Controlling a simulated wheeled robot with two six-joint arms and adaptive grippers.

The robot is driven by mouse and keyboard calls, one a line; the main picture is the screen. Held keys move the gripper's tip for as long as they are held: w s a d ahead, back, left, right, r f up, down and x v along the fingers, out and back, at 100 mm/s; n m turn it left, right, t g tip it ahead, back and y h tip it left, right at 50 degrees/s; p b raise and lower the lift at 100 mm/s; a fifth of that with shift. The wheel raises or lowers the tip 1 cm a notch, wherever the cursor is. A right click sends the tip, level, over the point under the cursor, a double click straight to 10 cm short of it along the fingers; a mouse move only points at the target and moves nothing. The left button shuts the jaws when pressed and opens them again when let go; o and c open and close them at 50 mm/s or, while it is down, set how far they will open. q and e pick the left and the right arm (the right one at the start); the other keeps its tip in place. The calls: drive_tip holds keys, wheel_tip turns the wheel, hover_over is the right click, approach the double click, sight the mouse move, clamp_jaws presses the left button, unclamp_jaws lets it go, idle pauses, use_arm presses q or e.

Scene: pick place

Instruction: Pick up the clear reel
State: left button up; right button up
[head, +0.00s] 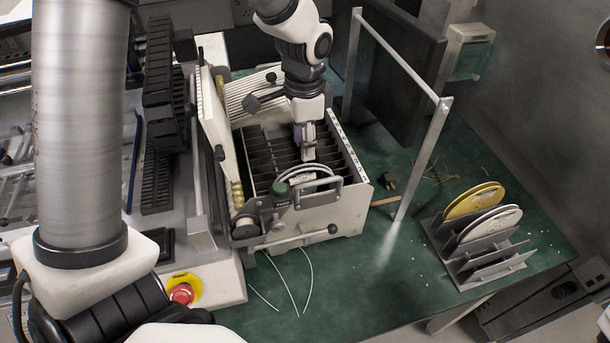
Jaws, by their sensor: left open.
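A pale, whitish reel (488,223) stands on edge in the grey slotted rack (480,272) at the right, just in front of a yellow reel (473,200). Thin pale curved rims (305,173), perhaps another reel, show at the front of the slotted box (345,215) in the middle. I cannot tell for certain which is the clear reel. My left gripper (306,147) points down over the box, just behind these rims. It is open; its fingertips are small, and contact with anything is unclear. My right gripper is not seen.
A metal frame (425,150) stands on the green table (385,285) between box and rack. A lever mechanism (290,205) is at the box's front. A red emergency button (181,294) sits at lower left. The table front is mostly clear, apart from thin white strips.

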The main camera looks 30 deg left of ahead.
sight(304, 168)
use_arm(q)
drive_tip(key=f, duration=0.1)
drive_tip(key=s+f, duration=0.1)
drive_tip(key=f, duration=0.2)
drive_tip(key=shift+s+d+f+p, duration=0.25)
drive_tip(key=shift+d+p, duration=0.05)
drive_tip(key=shift+d, duration=0.1)
drive_tip(key=f, duration=0.2)
drive_tip(key=shift+w+a+f, duration=0.25)
drive_tip(key=shift+w+f, duration=0.05)
drive_tip(key=shift+w, duration=0.1)
drive_tip(key=shift+d+r, duration=0.1)
drive_tip(key=shift+s+r, duration=0.1)
drive_tip(key=shift+s, duration=0.1)
drive_tip(key=c, duration=0.5)
clamp_jaws()
